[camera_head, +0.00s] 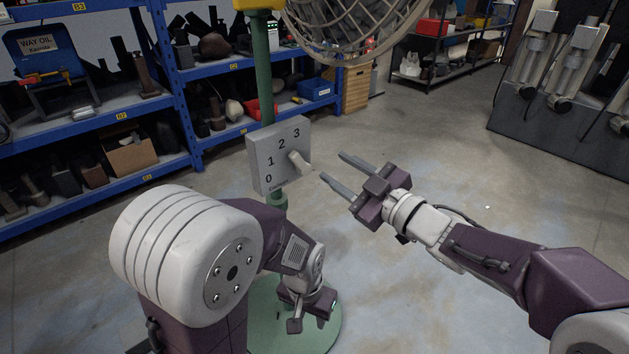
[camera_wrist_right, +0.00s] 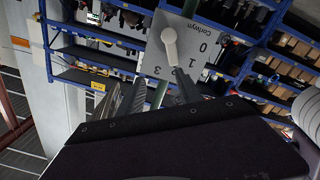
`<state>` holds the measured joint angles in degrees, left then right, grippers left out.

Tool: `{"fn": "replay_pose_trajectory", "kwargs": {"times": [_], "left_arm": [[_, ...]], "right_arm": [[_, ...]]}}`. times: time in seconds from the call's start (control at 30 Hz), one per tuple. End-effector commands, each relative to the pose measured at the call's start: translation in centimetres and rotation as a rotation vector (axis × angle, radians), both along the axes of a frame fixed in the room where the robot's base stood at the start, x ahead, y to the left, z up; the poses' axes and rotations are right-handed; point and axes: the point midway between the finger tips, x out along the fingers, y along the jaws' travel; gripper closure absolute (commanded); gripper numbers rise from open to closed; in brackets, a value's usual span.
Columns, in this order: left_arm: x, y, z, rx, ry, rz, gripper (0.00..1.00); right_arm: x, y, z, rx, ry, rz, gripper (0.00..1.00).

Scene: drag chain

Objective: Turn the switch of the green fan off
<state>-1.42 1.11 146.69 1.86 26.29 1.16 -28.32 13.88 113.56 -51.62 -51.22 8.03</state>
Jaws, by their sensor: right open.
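The fan has a green pole (camera_head: 266,85), a wire cage (camera_head: 355,25) at the top edge and a round green base (camera_head: 322,338). Its grey switch box (camera_head: 264,152), marked 0 to 3, faces right and shows upside down in the right wrist view (camera_wrist_right: 214,38). The pale knob (camera_head: 299,161) sticks out; in the right wrist view the knob (camera_wrist_right: 170,45) points toward the 2 and 3 side, the exact number unclear. My right gripper (camera_head: 332,166) is open, just right of the knob and apart from it. My left gripper (camera_head: 294,318) hangs low over the base; its jaw opening is unclear.
Blue shelves (camera_head: 180,95) with boxes and tools stand behind and left of the fan. A dark shelf (camera_head: 455,45) and grey machinery (camera_head: 560,125) stand at the back right. The concrete floor (camera_head: 430,150) right of the switch box is free.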

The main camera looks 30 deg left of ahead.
Motion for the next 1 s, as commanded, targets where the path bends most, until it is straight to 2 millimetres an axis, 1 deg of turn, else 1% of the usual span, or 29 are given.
{"fn": "replay_pose_trajectory", "kwargs": {"times": [0.03, 0.13, 0.27, 0.37, 0.47, 0.57, 0.7, 0.83, 1.0], "left_arm": [[0.0, 0.0, -1.9, 0.0, 0.0, 0.0, 0.64], [0.0, 0.0, -2.6, 0.0, 0.0, 0.0, 0.64], [0.0, 0.0, -2.4, 0.0, -0.001, 0.0, 0.64], [0.0, 0.0, -2.6, 0.0, -0.001, 0.0, 0.64], [0.0, 0.0, -3.4, 0.0, -0.001, 0.0, 0.64], [0.0, 0.0, -4.1, 0.0, -0.001, 0.0, 0.64], [0.0, 0.0, -4.6, 0.0, -0.001, 0.0, 0.64], [0.0, 0.0, -4.8, 0.0, -0.001, 0.0, 0.64], [0.0, 0.0, -4.8, 0.0, -0.001, 0.0, 0.64]], "right_arm": [[-0.4, 0.4, -2.0, -0.001, 0.002, 0.011, 0.58], [-0.9, 1.0, -2.8, -0.001, 0.004, 0.025, 0.58], [-1.1, 1.1, -2.6, -0.001, 0.004, 0.029, 0.58], [-0.8, 1.7, -2.7, -0.002, 0.004, 0.029, 0.58], [-0.2, 3.4, -2.9, -0.001, 0.004, 0.031, 0.58], [0.7, 5.4, -2.9, -0.001, 0.004, 0.03, 0.58], [1.7, 7.9, -2.8, -0.002, 0.003, 0.029, 0.58], [2.3, 9.1, -2.7, -0.004, 0.005, 0.027, 0.58], [2.4, 9.5, -2.6, -0.002, 0.005, 0.027, 0.58]]}}
